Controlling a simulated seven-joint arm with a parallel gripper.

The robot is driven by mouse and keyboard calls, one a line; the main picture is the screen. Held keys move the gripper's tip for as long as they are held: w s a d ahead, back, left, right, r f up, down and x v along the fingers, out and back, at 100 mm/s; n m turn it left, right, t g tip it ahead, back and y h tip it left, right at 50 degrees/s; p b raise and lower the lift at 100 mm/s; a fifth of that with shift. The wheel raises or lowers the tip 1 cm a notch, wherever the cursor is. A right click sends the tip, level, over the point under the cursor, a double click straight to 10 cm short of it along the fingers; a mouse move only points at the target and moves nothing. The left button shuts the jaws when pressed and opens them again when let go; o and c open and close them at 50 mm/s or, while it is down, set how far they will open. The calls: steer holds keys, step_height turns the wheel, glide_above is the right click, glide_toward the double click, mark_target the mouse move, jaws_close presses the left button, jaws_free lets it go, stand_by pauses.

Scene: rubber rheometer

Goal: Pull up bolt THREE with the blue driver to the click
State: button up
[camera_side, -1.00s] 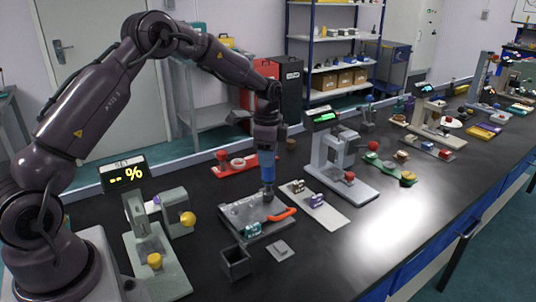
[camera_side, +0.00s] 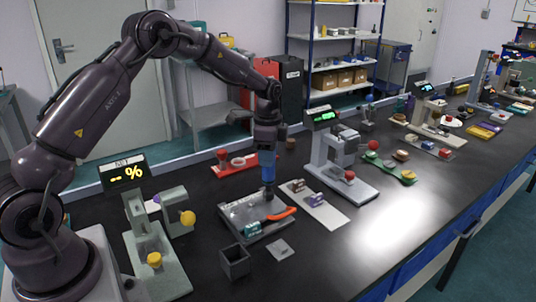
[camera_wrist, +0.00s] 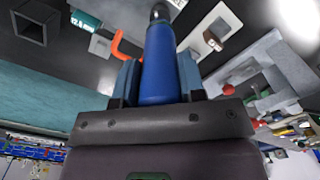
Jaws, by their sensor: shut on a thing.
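My gripper (camera_side: 268,160) is shut on the blue driver (camera_side: 268,172), which hangs upright with its dark tip down at the grey plate (camera_side: 236,213). In the wrist view the blue driver (camera_wrist: 158,65) runs away from my gripper (camera_wrist: 157,85) between its fingers to a dark round end. An orange-red handled tool (camera_side: 281,216) lies on the plate just to the right of the tip. A small teal block (camera_side: 252,230) sits at the plate's front edge. Bolt THREE cannot be made out; the driver tip hides what lies under it.
A white strip with small blocks (camera_side: 322,214) lies to the right of the plate. A dark open box (camera_side: 235,261) and a small grey square (camera_side: 281,250) stand in front.

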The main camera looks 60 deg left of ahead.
stand_by(0.4)
steer(key=shift+r, duration=2.55)
